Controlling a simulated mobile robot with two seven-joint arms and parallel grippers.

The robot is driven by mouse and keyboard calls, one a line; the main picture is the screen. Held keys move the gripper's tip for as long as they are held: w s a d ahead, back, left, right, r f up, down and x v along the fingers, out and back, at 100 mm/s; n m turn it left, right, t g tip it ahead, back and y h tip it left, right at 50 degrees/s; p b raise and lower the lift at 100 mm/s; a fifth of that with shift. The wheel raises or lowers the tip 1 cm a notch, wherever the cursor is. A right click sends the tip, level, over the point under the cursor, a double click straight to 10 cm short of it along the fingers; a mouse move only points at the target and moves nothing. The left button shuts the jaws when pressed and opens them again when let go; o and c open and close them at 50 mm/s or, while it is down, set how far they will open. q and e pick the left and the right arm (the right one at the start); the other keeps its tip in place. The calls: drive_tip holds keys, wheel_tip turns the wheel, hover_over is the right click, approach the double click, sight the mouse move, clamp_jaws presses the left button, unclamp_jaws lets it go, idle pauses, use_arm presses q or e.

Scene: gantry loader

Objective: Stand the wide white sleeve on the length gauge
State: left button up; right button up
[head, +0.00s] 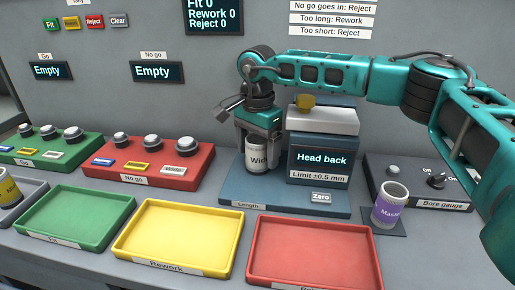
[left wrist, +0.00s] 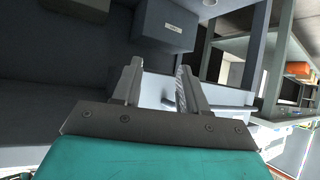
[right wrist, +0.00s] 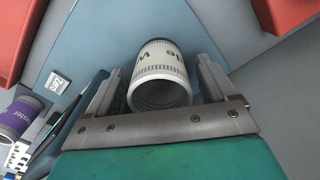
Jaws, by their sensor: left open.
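The wide white sleeve (head: 262,158) stands upright on the blue base of the length gauge (head: 235,190), left of the gauge's block with the "Head back" screen. My right gripper (head: 260,148) is over the sleeve from above, with one finger on each side. In the right wrist view the sleeve (right wrist: 161,80) sits between the fingers (right wrist: 160,75), with narrow gaps beside it; its open end faces the camera. My left gripper (left wrist: 157,75) is open and empty, and does not show in the head view.
Green (head: 110,219), yellow (head: 131,244) and red (head: 263,265) trays lie in front. Green and red racks with grey-topped gauges stand at left. A purple-banded master ring (head: 390,208) stands at the bore gauge (head: 440,193), right. Another sleeve (head: 9,191) is at the far left edge.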

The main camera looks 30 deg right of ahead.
drive_tip(key=shift+o, duration=0.2)
drive_tip(key=shift+f, duration=0.1)
use_arm(q)
drive_tip(key=shift+s+a+r+p, duration=0.25)
drive_tip(key=shift+a+p, duration=0.05)
drive_tip(key=shift+p, duration=0.45)
use_arm(e)
wheel_tip(320, 180, up, 13)
